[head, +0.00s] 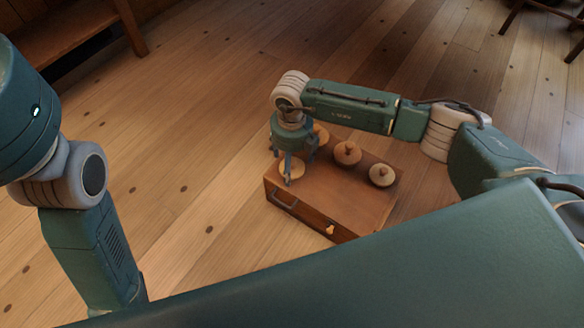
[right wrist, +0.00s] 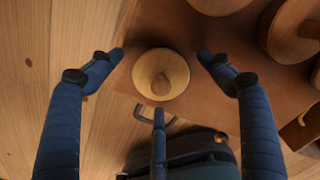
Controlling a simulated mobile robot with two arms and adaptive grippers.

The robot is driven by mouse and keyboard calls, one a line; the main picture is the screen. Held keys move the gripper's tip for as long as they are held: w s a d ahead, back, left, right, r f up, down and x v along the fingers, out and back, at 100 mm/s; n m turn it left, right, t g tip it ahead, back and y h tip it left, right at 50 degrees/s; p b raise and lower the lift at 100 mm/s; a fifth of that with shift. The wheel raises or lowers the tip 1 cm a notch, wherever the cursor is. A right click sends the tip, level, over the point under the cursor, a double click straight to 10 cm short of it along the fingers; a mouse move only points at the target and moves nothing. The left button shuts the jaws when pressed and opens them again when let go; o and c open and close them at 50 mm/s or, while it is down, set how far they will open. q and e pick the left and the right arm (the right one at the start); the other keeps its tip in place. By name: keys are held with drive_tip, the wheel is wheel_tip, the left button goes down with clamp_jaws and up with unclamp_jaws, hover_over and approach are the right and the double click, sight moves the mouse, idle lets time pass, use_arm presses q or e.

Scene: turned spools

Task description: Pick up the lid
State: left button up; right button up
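A round, pale wooden lid (right wrist: 172,84) with a small knob in its middle lies near the edge of a brown wooden box in the right wrist view. In the head view the lid (head: 298,171) is partly covered by my right gripper (head: 293,160). My right gripper (right wrist: 161,58) is open over the lid, with a finger on the left, one on the right and one at the bottom. The fingers stand apart from the knob, and nothing is held. My left arm shows at the left of the head view, but its gripper is out of sight.
The box (head: 352,210) stands on the plank floor, with a handle (head: 284,201) and an orange knob (head: 330,229) on its front. Floor left of the box is clear.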

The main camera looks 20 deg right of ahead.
drive_tip(key=c, duration=0.9)
drive_tip(key=shift+r, duration=0.15)
